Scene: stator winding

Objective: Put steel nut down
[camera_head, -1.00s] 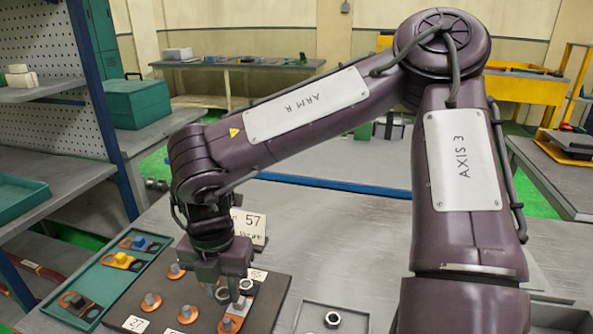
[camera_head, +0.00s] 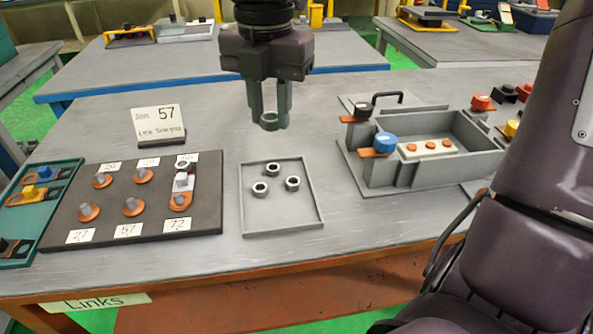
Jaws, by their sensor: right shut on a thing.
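My right gripper (camera_head: 270,108) comes down from the top of the view, its fingers shut on a steel nut (camera_head: 269,121). It holds the nut above the table, behind the square grey tray (camera_head: 315,222). In the tray lie three dark steel nuts (camera_head: 260,189), apart from the held one. To the left is a dark board (camera_head: 112,218) with several orange links on grey studs (camera_head: 131,206) and number cards. A longer link with a pale part (camera_head: 182,183) is at its right side. My left gripper is not in view.
A sign reading 57 (camera_head: 158,122) stands behind the board. A teal tray (camera_head: 50,208) of links is at the far left. A grey open box (camera_head: 437,165) with blue and black knobbed parts stands to the right. Bare table surrounds the tray.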

